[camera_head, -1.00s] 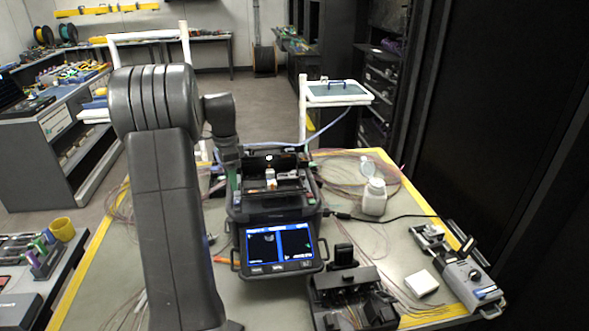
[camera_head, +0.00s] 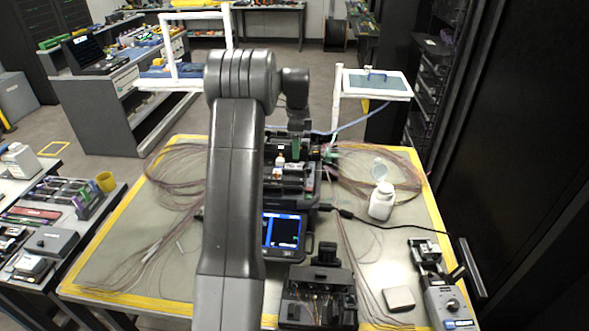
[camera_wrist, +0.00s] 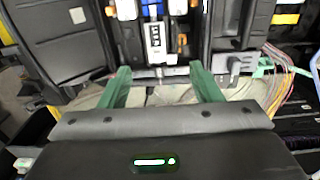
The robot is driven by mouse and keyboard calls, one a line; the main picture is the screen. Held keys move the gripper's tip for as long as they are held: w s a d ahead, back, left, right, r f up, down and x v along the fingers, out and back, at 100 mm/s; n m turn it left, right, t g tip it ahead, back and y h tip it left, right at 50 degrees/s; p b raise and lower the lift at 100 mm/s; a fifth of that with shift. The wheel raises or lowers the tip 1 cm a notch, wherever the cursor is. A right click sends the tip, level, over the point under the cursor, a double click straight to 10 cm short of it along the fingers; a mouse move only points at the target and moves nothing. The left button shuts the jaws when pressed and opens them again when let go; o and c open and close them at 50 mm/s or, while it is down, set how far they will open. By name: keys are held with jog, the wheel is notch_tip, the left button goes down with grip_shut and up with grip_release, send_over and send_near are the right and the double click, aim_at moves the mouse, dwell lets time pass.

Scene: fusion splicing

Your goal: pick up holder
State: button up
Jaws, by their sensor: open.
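The fusion splicer (camera_head: 285,245) stands on the table with its lit screen facing me, partly hidden by my arm. My gripper (camera_wrist: 163,88) has two green fingers spread apart with nothing between them. The fingertips point at the near edge of the splicer's working area. A white part with a black-and-white label (camera_wrist: 155,45) sits in the splicer beyond the fingertips; I cannot tell whether it is the holder. In the head view my gripper (camera_head: 312,150) is at the splicer's far right side, mostly hidden.
A white bottle (camera_head: 382,202) stands right of the splicer. A grey tool (camera_head: 447,305) is at the front right. Loose fibre coils (camera_head: 180,170) lie on the left.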

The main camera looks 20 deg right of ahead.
aim_at(296, 166)
jog(key=shift+s+a+f+p, duration=0.15)
jog(key=shift+f+p, duration=0.35)
jog(key=shift+f, duration=1.25)
jog(key=shift+a+f+p, duration=0.1)
jog(key=shift+f+p, duration=0.35)
jog(key=shift+f, duration=1.3)
jog(key=c, duration=1.1)
jog(key=shift+r, duration=0.15)
